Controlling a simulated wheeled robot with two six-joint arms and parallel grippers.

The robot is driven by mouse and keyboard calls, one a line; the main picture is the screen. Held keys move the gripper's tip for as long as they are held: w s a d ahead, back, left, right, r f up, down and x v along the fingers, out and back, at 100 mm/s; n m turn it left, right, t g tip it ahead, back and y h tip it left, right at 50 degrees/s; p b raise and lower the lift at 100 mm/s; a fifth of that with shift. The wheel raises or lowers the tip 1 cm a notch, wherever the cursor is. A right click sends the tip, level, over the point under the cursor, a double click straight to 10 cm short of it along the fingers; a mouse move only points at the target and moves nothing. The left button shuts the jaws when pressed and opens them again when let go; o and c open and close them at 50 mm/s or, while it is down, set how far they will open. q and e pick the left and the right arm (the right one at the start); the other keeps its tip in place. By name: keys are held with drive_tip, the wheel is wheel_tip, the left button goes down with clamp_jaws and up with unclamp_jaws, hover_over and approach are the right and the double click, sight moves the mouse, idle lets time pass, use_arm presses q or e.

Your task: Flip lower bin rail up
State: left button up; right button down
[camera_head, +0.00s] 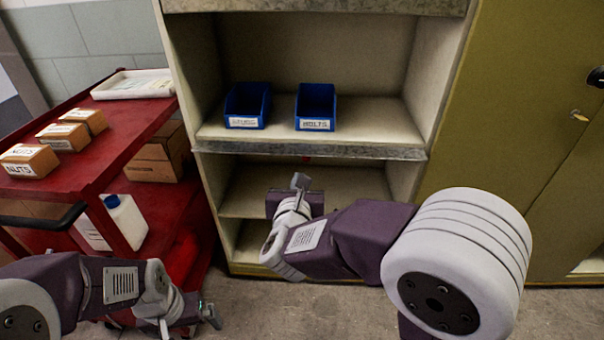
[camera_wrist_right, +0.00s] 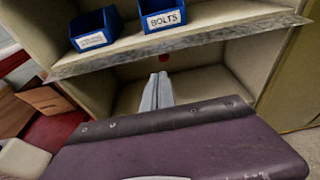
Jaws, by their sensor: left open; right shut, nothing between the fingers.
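The lower bin rail (camera_head: 310,150) is a worn grey metal strip along the front edge of the shelf that bears two blue bins. It lies below the shelf's top surface, and it crosses the right wrist view (camera_wrist_right: 200,41) on a slant. My right gripper (camera_head: 300,180) is just below the rail, in front of the lower opening. In the right wrist view its fingers (camera_wrist_right: 162,76) are together and empty, with the tips under the rail near a small red spot (camera_wrist_right: 164,58). I cannot tell whether they touch the rail. My left gripper (camera_head: 210,314) is open, low at the left.
A blue bin (camera_head: 247,106) and a blue bolts bin (camera_head: 316,107) stand on the shelf. Another grey rail (camera_head: 320,5) is at the top. A red cart (camera_head: 140,120) with nuts boxes (camera_head: 28,161) stands left; a closed olive cabinet (camera_head: 530,110) stands right.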

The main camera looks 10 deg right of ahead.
sight(307, 153)
drive_tip(key=b+x, duration=0.1)
drive_tip(key=x, duration=0.9)
